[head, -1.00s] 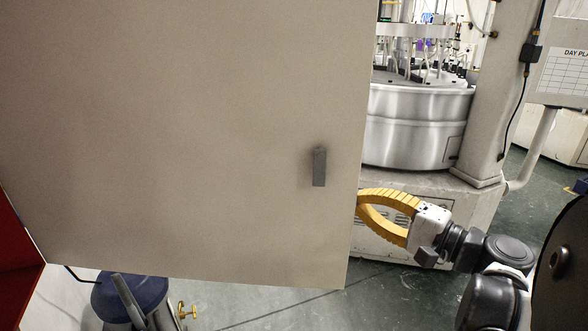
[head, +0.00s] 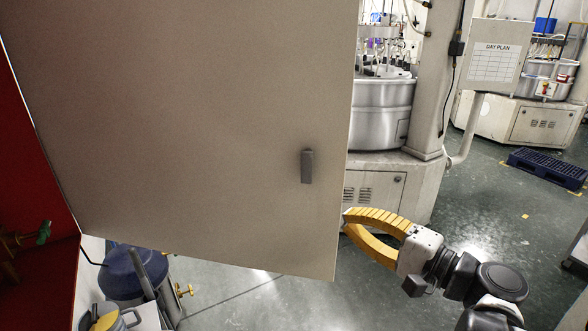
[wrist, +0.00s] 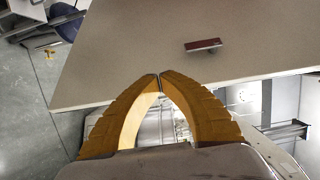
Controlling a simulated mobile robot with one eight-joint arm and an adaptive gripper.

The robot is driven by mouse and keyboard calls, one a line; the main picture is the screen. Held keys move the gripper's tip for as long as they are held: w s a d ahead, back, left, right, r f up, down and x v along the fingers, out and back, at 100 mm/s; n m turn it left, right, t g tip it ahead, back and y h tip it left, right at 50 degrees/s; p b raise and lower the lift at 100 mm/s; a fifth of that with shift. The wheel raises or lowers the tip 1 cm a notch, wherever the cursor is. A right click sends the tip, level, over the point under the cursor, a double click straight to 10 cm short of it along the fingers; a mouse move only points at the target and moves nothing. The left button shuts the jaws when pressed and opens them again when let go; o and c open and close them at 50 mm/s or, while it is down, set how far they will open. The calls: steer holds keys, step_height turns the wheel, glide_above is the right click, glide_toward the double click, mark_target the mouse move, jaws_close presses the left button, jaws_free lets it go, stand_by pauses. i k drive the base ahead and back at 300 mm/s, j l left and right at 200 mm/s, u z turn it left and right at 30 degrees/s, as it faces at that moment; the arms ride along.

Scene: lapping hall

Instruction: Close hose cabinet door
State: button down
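The hose cabinet door (head: 190,120) is a large grey-beige panel that stands open and fills the left and middle of the head view. Its small dark grey handle (head: 307,167) is near the right edge; it also shows in the wrist view (wrist: 203,45). The red cabinet (head: 35,170) shows at the left edge. My gripper (head: 346,216) is just right of the door's free edge, below the handle. In the wrist view its yellow fingers (wrist: 160,76) meet at the tips with nothing between them, and the tips overlap the door's edge. I cannot tell whether they touch the door.
A blue drum-like container (head: 125,275) stands below the door at the lower left, with brass valves nearby. A lapping machine (head: 383,115) stands behind the door's free edge. A dark blue pallet (head: 548,168) lies at the right. The green floor between is clear.

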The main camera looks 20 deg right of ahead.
mark_target(181, 127)
steer(key=l+u, duration=0.15)
steer(key=l, duration=0.75)
steer(key=l+u, duration=0.2)
steer(key=l, duration=0.75)
steer(key=k, duration=0.05)
